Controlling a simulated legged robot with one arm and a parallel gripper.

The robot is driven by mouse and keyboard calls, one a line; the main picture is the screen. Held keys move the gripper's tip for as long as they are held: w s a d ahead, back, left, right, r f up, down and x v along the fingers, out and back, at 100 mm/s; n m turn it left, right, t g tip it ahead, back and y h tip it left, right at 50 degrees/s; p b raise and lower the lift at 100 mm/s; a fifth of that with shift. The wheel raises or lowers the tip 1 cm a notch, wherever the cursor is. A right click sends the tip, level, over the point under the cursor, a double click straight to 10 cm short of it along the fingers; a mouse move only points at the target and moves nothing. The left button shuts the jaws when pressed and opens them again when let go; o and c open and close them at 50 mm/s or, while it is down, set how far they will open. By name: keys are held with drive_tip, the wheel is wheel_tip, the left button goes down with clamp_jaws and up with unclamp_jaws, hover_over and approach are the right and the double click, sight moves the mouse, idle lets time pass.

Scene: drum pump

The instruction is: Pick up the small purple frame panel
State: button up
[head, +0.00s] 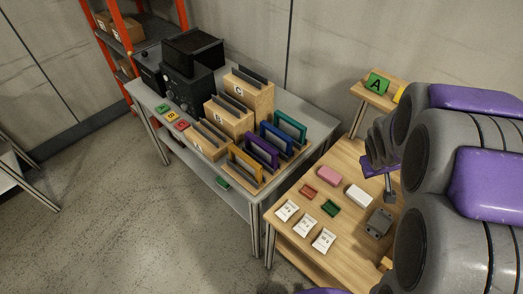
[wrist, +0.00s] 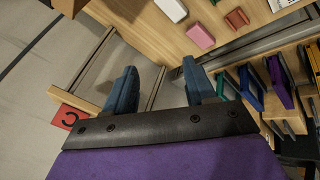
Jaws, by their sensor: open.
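The small purple frame panel (head: 262,150) stands upright on the grey table, in a row between a yellow frame panel (head: 243,165) and a blue frame panel (head: 278,139). It also shows in the wrist view (wrist: 280,82) at the right, between the blue and yellow panels. My gripper (wrist: 159,66) is open and empty in the wrist view, its two blue fingers apart. The purple panel is to the right of the fingers there, not between them. In the head view my arm covers much of the right side.
A teal frame panel (head: 291,126) ends the row. Wooden slotted blocks (head: 250,91) and black boxes (head: 190,80) stand behind. The wooden table (head: 345,158) holds small coloured blocks, white cards and a grey part (head: 379,222). Open floor lies at the left.

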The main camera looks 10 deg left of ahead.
drive_tip(key=w+f+n+t+y, duration=0.1)
drive_tip(key=w+f+n+t, duration=0.2)
drive_tip(key=w+f, duration=0.55)
drive_tip(key=n+t+y+b, duration=0.1)
drive_tip(key=n+t+y, duration=0.3)
drive_tip(key=y, duration=1.2)
approach(276, 157)
drive_tip(key=shift+n+g, duration=0.3)
drive_tip(key=b+x, duration=0.2)
drive_tip(key=x, duration=0.7)
drive_tip(key=shift+w+a+r, duration=0.1)
drive_tip(key=shift+w+a, duration=0.1)
drive_tip(key=shift+r+b+x, duration=0.2)
drive_tip(key=shift+b+x, duration=0.15)
drive_tip(key=shift+x, duration=1.05)
drive_tip(key=shift+r+b+x, duration=0.2)
drive_tip(key=shift+b+x, duration=0.1)
drive_tip(key=shift+x, duration=1.1)
drive_tip(key=shift+w+d, duration=0.15)
drive_tip(key=shift+c, duration=0.2)
